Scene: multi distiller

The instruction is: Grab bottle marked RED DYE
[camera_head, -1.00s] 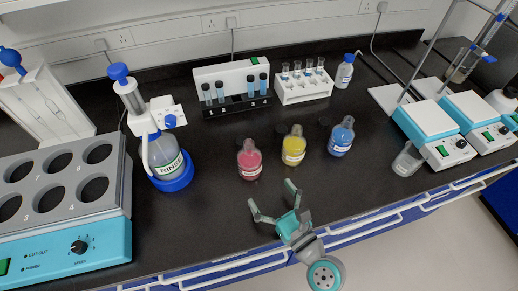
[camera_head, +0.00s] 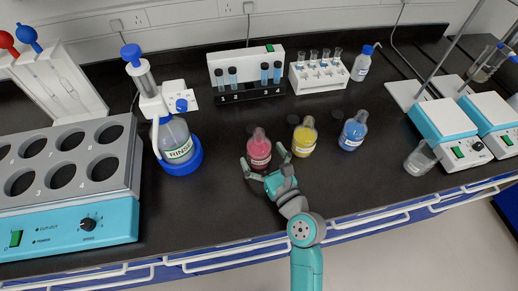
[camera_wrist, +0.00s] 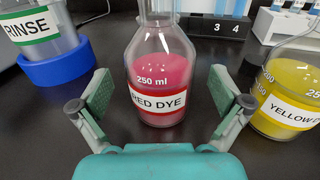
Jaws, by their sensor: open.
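The bottle marked RED DYE (camera_wrist: 158,75) is clear glass with red-pink liquid and a white label, upright on the black bench. In the head view, the same bottle (camera_head: 259,152) stands left of the yellow one. My gripper (camera_wrist: 160,100) is open, with one finger pad to each side of the bottle's front. The bottle lies between or just beyond the fingertips, and I see gaps on both sides. In the head view, my gripper (camera_head: 263,166) is low at the bottle's front. The bottle's base is partly hidden by my gripper in the head view.
A yellow dye bottle (camera_head: 304,139) stands close on the right, with a blue one (camera_head: 353,132) beyond. The RINSE bottle (camera_head: 176,141) sits in a blue holder on the left. Racks of tubes (camera_head: 247,80) stand behind. The bench (camera_head: 210,205) in front is clear.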

